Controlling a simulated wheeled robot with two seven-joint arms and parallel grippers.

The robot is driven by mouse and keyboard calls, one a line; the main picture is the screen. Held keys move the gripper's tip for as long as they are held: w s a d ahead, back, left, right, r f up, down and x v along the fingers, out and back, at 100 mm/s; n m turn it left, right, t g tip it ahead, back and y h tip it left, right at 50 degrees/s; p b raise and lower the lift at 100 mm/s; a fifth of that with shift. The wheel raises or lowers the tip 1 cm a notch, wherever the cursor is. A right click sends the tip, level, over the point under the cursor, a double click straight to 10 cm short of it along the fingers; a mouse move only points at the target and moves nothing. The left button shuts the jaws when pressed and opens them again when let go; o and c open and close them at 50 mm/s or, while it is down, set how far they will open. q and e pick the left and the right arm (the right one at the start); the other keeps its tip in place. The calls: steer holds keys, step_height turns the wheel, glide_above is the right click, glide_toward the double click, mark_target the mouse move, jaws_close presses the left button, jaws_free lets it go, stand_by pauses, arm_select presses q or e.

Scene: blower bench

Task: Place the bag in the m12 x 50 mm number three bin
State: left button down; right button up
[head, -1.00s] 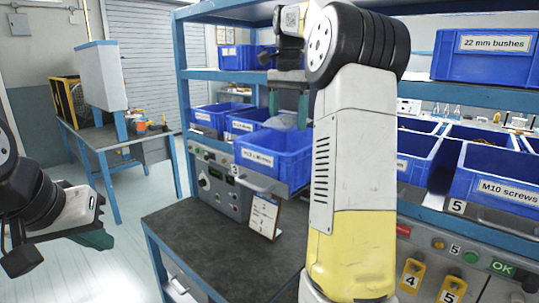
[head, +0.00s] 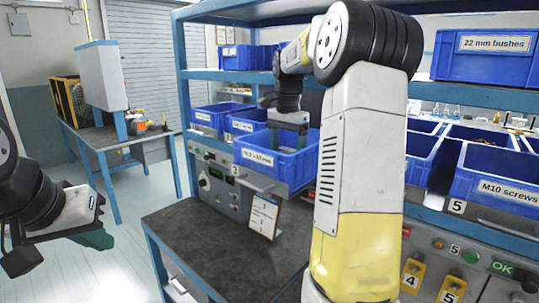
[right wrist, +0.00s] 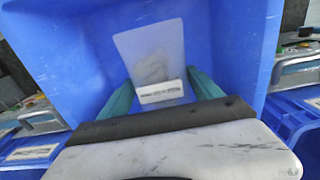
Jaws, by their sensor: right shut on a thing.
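The bag (right wrist: 152,60) is pale and see-through with a white label, and hangs between the teal fingers of my right gripper (right wrist: 162,88), which is shut on it. In the right wrist view, blue bin walls surround it. In the head view my right gripper (head: 289,138) points down into the blue bin (head: 290,165) labelled M12 x 50 mm, above a number 3 plate. The bag is hidden there by the bin wall and gripper. Whether it touches the bin floor is unclear. My left gripper (head: 97,238) is at the left, away from the bench, its jaw gap unclear.
Two more blue bins (head: 207,118) stand left of this bin on the same shelf. An M10 screws bin (head: 500,178) is at the right. A control panel (head: 215,188) lies below the shelf. A card stand (head: 264,215) stands on the dark bench top (head: 205,245).

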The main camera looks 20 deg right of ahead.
mark_target(287, 150)
steer(key=o, duration=1.9)
steer(key=shift+f, duration=0.15)
step_height(287, 150, up, 12)
steer(key=shift+r, duration=0.2)
